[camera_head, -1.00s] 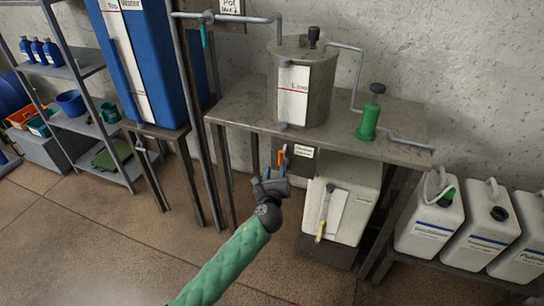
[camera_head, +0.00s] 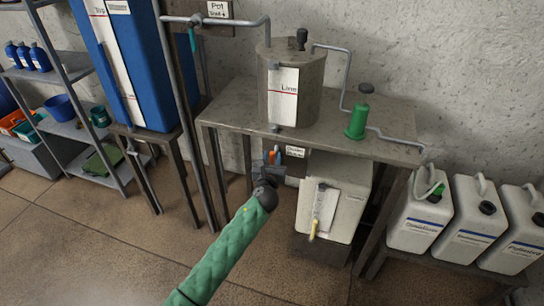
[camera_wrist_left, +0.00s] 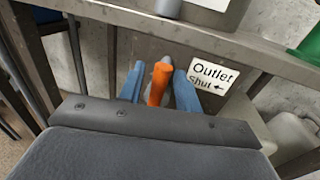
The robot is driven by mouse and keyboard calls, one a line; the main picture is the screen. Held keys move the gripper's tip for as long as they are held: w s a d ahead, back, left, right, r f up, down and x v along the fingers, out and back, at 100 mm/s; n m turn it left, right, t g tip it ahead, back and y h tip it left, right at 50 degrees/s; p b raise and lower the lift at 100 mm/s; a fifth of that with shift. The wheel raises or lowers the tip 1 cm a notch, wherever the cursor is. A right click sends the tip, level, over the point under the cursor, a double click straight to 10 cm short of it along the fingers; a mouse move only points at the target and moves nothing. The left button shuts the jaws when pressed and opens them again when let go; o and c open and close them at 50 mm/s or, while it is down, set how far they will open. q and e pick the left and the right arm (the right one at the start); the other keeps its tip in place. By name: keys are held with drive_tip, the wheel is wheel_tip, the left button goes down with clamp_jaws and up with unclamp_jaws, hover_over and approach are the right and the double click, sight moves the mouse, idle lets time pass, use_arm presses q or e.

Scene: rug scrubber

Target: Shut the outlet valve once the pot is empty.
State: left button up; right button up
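The pot (camera_head: 312,95) is a grey metal vessel on the stand, with a white level plate (camera_head: 283,98) marked by a red line. I cannot read how much is inside. The outlet valve's orange handle (camera_wrist_left: 160,84) points up under the stand's front edge. A label (camera_wrist_left: 211,76) beside it reads "Outlet Shut" with an arrow to the left. My left gripper (camera_wrist_left: 159,88) has its two blue fingers on either side of the handle. A narrow gap shows on the handle's left, so the fingers look open around it. My right gripper is in no view.
The grey stand (camera_head: 230,110) overhangs the valve. A white container (camera_head: 341,190) stands below right, with a yellow-handled tool (camera_head: 315,225) on its front. A green pump bottle (camera_head: 357,122) stands on the stand. White jugs (camera_head: 470,218) line the right. Open floor lies at front left.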

use_arm(q)
drive_tip(key=shift+w, duration=0.25)
clamp_jaws()
